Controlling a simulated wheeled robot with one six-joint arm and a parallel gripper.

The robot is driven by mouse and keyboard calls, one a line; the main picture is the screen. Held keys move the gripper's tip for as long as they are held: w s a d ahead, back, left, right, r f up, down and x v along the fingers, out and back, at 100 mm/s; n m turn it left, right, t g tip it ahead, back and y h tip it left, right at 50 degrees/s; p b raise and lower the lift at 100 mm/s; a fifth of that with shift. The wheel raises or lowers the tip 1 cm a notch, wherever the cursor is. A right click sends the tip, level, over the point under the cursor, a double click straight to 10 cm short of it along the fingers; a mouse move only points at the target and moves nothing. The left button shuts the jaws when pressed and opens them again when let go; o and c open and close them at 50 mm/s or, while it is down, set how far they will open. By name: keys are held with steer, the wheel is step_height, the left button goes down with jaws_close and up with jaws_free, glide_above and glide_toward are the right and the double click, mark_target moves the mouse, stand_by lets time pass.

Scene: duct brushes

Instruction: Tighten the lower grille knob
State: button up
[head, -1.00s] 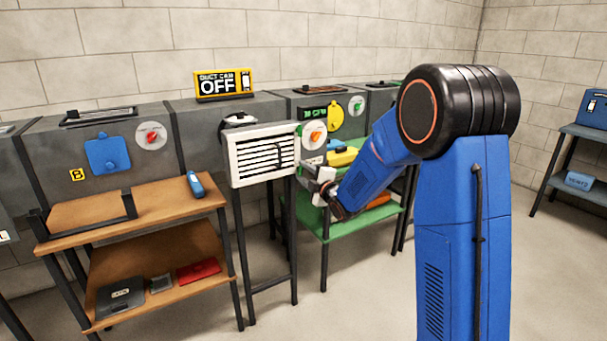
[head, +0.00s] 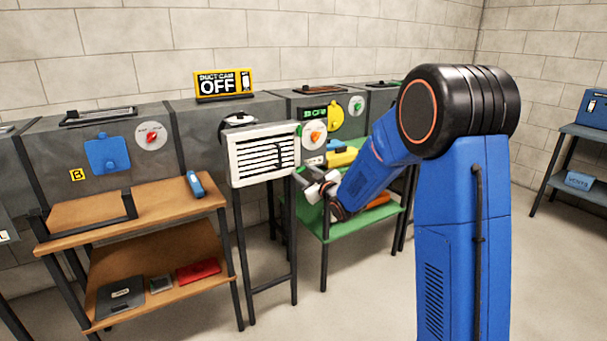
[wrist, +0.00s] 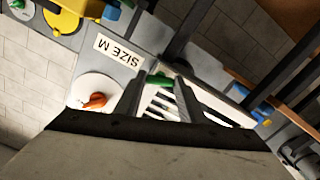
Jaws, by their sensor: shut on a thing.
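The white slatted grille (head: 264,155) hangs on the front of the grey duct, above a dark stand. A green knob (head: 299,129) sits at its upper right corner in the head view. White grille slats show between the fingers. How tight the knob is cannot be seen.
An orange dial (wrist: 95,101) on a white disc is close to my fingers. A SIZE M label (wrist: 119,51) is near them. A green-topped table (head: 338,225) stands below my gripper. A wooden shelf unit (head: 140,225) is at the left. An OFF sign (head: 224,84) stands on the duct.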

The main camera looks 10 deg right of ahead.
steer(key=m, duration=1.3)
steer(key=shift+f+m, duration=0.1)
steer(key=shift+m, duration=0.3)
steer(key=m, duration=0.4)
steer(key=shift+m, duration=1.9)
steer(key=o, duration=1.1)
steer(key=shift+c, duration=0.2)
